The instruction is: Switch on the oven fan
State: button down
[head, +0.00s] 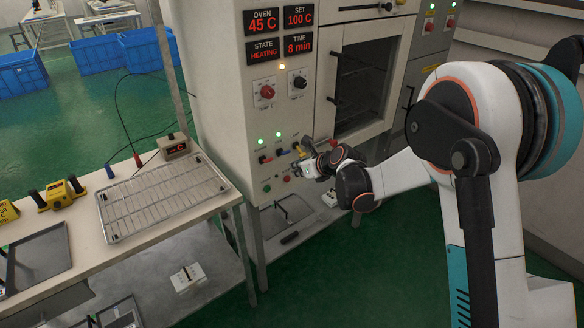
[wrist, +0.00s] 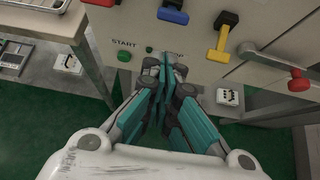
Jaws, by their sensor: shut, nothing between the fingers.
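The oven (head: 225,100) has a front panel with a red switch (head: 264,159), a blue switch (head: 280,152) and a yellow switch (head: 297,149). Two green lamps (head: 278,134) are lit above the switches. The wrist view shows the blue switch (wrist: 173,15) and the yellow switch (wrist: 222,34); the red one is cut by the top edge. The small switch labels are not readable. My gripper (wrist: 168,65) is shut and empty, with its tips close to the lower panel, below the blue switch and partly over the STOP label. I cannot tell whether the tips touch the panel.
A green START button (wrist: 124,56) lies left of my fingertips. A red-ended handle (wrist: 299,80) sticks out at right. The oven display (head: 263,52) reads HEATING. A table with a wire rack (head: 160,198) stands left of the oven.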

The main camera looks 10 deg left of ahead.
jog(key=r+p+v, duration=0.1)
jog(key=p+v, duration=0.2)
jog(key=v, duration=0.6)
jog(key=shift+w+a+r, duration=0.2)
jog(key=shift+r, duration=0.25)
jog(key=s+d+r+n+h, duration=0.4)
jog(key=s+d+r+n, duration=0.85)
jog(key=s+d, duration=0.35)
jog(key=s+d+f+n+h, duration=0.1)
jog(key=s+d+n+h, duration=0.1)
jog(key=s+d+n, duration=0.4)
jog(key=s+d+f+n+h, duration=0.1)
jog(key=s+d+n+h, duration=0.1)
jog(key=s+d+n, duration=0.5)
jog(key=s, duration=0.6)
